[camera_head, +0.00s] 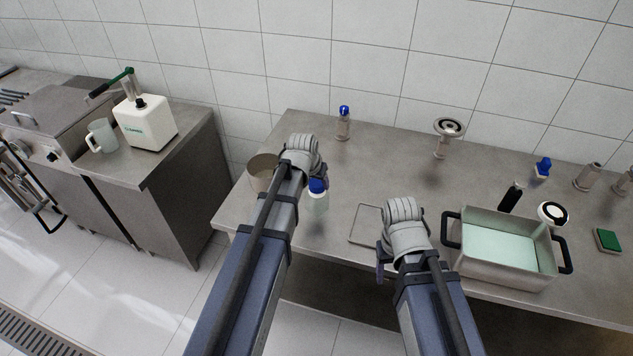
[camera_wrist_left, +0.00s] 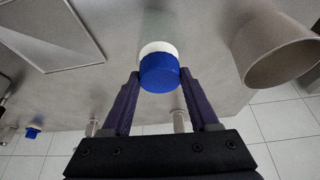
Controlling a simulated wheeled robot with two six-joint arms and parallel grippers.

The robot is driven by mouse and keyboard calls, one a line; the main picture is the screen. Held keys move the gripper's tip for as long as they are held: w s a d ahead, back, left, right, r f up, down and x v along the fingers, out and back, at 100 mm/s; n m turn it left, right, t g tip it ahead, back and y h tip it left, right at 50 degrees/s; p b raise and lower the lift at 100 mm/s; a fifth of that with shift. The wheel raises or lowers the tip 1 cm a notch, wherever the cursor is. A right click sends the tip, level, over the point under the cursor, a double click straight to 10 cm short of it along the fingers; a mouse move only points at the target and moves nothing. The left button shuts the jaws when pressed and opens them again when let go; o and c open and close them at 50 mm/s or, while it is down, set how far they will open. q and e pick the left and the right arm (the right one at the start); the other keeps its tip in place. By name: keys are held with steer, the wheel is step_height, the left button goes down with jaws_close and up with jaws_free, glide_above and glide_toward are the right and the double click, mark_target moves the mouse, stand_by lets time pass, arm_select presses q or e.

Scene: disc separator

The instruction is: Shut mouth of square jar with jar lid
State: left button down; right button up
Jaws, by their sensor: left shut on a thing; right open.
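A blue jar lid (camera_head: 318,185) shows just in front of my left gripper in the head view. A pale, translucent jar (camera_head: 318,203) stands under it on the steel table. In the left wrist view, my left gripper (camera_wrist_left: 160,84) is shut on the blue lid (camera_wrist_left: 160,73), one dark finger on each side. The lid lines up with a white rim (camera_wrist_left: 158,48) at the jar's mouth; I cannot tell whether it is seated. The jar's body (camera_wrist_left: 157,22) is blurred and partly hidden. My right gripper (camera_head: 383,262) is open and low at the table's front edge, largely hidden by its wrist.
A round metal pot (camera_head: 259,180) stands left of the jar. A thin square tray (camera_head: 364,238) lies to the right. A blue-capped bottle (camera_head: 343,128) stands at the back. A large pan (camera_head: 500,272) with dark handles sits at the right. The table's middle is clear.

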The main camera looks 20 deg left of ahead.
arm_select(q)
steer(key=shift+a+m+h, duration=0.1)
steer(key=shift+m+h, duration=0.3)
steer(key=shift+m, duration=0.6)
steer(key=shift+m+g+h, duration=0.4)
steer(key=shift+m+h, duration=0.2)
steer(key=shift+m, duration=1)
steer(key=shift+w, duration=0.1)
steer(key=shift+w+a+f+m+g+h, duration=0.1)
steer(key=shift+m+g+h, duration=0.1)
steer(key=shift+m, duration=0.4)
steer(key=shift+w+a+m+g+h, duration=0.1)
steer(key=shift+m+h, duration=0.1)
steer(key=shift+m, duration=0.4)
steer(key=shift+s+m, duration=0.15)
steer(key=shift+m, duration=0.25)
